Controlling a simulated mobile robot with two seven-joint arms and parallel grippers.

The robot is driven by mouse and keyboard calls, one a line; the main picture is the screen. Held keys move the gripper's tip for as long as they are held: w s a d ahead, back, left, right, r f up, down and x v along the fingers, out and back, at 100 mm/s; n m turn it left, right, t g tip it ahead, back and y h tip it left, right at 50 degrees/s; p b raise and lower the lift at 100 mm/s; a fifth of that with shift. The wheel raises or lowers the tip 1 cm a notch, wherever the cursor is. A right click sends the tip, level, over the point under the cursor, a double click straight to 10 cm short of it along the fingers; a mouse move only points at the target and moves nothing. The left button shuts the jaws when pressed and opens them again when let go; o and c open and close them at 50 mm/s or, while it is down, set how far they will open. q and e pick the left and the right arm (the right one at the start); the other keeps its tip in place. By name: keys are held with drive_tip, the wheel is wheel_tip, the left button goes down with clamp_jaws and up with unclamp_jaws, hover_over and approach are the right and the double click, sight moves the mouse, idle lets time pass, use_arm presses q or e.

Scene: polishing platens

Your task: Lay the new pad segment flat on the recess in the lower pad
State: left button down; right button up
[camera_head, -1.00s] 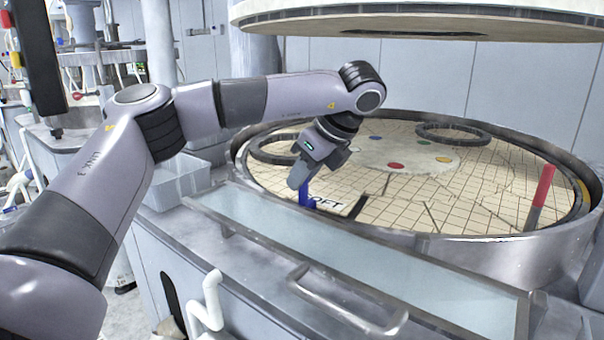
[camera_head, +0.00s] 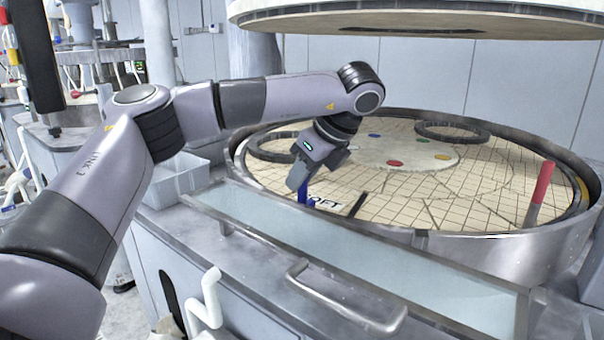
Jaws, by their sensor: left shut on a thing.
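The lower pad (camera_head: 470,190) is a cream disc with a dark square grid, lying inside a round metal rim. Just right of that is a pale area with dark lettering (camera_head: 326,203), partly hidden by the gripper. I cannot tell whether this is the new pad segment or whether it touches the pad. A short dark bar (camera_head: 356,205) shows right of the lettering. The recess cannot be made out clearly. My right gripper is not in view.
A large upper platen (camera_head: 420,22) hangs above. Two dark rings (camera_head: 453,132) and a pale centre disc (camera_head: 400,153) with coloured dots lie on the pad. A red-topped post (camera_head: 540,190) stands at the right. A glassy trough (camera_head: 350,255) and handle (camera_head: 345,305) are in front.

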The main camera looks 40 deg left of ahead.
use_arm(q)
drive_tip(key=shift+f, duration=0.15)
idle(0.7)
drive_tip(key=c, duration=0.9)
unclamp_jaws()
drive_tip(key=v, duration=0.7)
drive_tip(key=shift+p, duration=0.4)
